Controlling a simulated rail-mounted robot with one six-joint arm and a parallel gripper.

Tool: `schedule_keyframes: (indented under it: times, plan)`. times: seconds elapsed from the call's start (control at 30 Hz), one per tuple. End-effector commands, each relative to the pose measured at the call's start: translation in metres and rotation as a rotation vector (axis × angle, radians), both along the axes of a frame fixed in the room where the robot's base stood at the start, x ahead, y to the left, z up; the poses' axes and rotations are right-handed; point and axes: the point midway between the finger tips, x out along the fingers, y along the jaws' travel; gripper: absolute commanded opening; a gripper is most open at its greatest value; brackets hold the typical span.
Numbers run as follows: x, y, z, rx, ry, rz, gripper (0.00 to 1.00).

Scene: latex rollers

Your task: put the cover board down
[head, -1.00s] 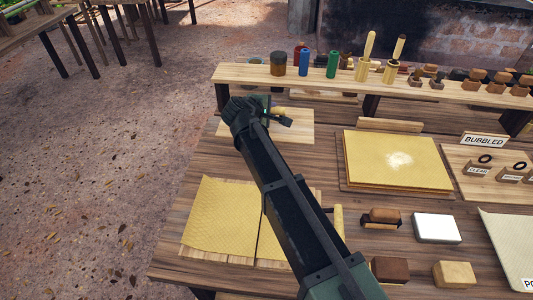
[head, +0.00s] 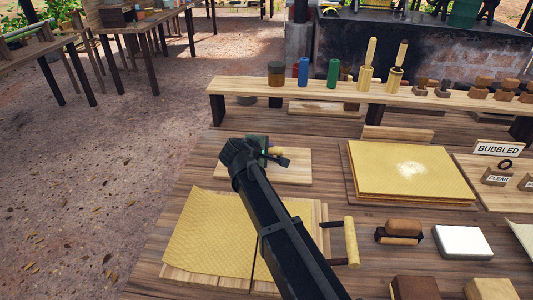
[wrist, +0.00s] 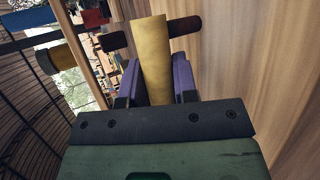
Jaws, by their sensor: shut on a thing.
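The cover board (head: 293,175) is a pale wooden board near the middle of the head view, partly hidden by my arm. My gripper (head: 267,152) is over it. In the wrist view, my gripper (wrist: 158,85) is shut on a tan handle (wrist: 153,45) with dark bars at its sides, which appears to belong to the board. I cannot tell the height of the board above the table. In front of it, a yellow textured latex sheet (head: 205,235) lies over a pale slatted board (head: 318,218), which has its own tan handle (head: 351,242) at the right.
A stack of yellow sheets (head: 410,172) lies to the right. A brush-like block (head: 403,229) and a white block (head: 463,241) sit nearer. A raised shelf (head: 430,100) with jars and stamps runs along the back. The table's left edge is close.

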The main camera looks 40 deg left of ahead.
Motion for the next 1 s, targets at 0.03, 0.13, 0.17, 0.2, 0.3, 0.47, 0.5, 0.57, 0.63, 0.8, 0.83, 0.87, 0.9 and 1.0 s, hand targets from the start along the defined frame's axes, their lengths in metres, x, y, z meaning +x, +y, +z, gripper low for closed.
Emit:
schedule_keyframes:
  times: [0.03,0.13,0.17,0.2,0.3,0.47,0.5,0.57,0.63,0.8,0.83,0.87,0.9,1.0]
  plan:
    - [0.0,0.0,-0.003,0.0,0.0,0.0,0.0]
    - [0.0,0.0,-0.002,0.0,0.0,0.0,0.4]
    - [0.0,0.0,-0.002,0.0,0.0,0.0,0.44]
    - [0.0,0.0,-0.002,0.0,0.0,0.0,0.5]
    - [0.0,0.0,-0.002,0.0,0.0,0.0,0.53]
    - [0.0,0.0,0.001,0.0,0.0,0.0,0.53]
    - [0.0,0.0,0.005,0.0,0.0,0.0,0.53]
    - [-0.008,-0.001,0.009,0.0,0.0,0.001,0.53]
    - [-0.021,-0.002,0.018,0.001,0.0,0.003,0.53]
    - [-0.06,-0.006,0.045,-0.001,-0.001,0.003,0.53]
    - [-0.067,-0.007,0.049,0.0,0.0,0.002,0.53]
    - [-0.074,-0.007,0.052,0.0,0.0,0.002,0.53]
    - [-0.081,-0.007,0.056,-0.001,-0.001,0.003,0.53]
    - [-0.095,-0.008,0.062,0.0,0.0,0.001,0.53]
